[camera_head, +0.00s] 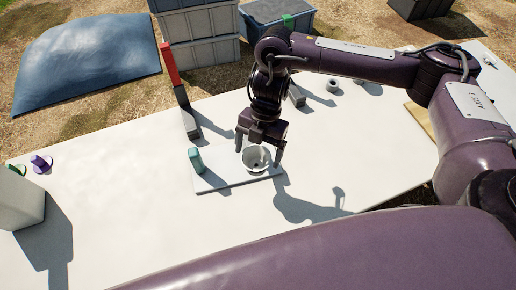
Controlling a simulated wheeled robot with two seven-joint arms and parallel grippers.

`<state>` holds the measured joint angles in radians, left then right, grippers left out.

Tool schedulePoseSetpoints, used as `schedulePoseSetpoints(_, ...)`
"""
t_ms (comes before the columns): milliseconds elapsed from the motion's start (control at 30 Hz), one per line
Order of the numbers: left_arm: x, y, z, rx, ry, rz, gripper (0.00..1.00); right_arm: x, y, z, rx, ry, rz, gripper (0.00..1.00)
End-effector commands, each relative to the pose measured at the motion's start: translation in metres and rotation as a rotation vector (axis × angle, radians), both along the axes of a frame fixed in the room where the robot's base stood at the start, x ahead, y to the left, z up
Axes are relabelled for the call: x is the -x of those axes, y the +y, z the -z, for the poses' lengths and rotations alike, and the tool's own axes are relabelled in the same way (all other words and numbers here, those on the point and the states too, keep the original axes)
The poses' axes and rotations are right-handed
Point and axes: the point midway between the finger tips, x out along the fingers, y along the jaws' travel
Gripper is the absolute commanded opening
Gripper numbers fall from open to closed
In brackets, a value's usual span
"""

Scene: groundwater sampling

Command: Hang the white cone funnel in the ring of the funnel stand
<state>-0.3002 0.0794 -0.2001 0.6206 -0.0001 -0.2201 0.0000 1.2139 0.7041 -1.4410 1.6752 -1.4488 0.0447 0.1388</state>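The white cone funnel (256,158) shows as a pale cup-like shape with a dark centre, over a thin white plate (222,186) on the table. My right gripper (259,152) comes down from above, its two dark fingers spread wide, one on each side of the funnel. I see a narrow gap at the right finger; contact at the left finger is not clear. I cannot tell whether the funnel rests on the plate. I cannot clearly make out the funnel stand or its ring. My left gripper is not in view.
A teal block-like object (197,161) stands on the plate's left. A tall red and dark tool (173,75) stands behind it. Small grey pieces (333,86) lie at the back. A white box (20,200) and purple cap (41,164) are at left. The table's left-middle is clear.

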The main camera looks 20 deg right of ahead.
Motion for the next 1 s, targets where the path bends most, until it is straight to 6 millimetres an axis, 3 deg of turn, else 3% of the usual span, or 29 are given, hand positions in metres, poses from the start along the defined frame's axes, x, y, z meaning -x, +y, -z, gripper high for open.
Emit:
schedulePoseSetpoints(367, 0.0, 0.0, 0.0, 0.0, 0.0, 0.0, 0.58, -0.002, -0.001, -0.004, 0.0, -0.003, 0.0, 0.93)
schedulePoseSetpoints(800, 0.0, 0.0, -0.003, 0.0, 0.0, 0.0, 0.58, -0.016, -0.015, -0.063, 0.001, -0.004, 0.0, 0.93)
schedulePoseSetpoints(1000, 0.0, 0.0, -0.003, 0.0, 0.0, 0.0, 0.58, -0.018, -0.017, -0.073, 0.001, -0.001, 0.0, 0.93)
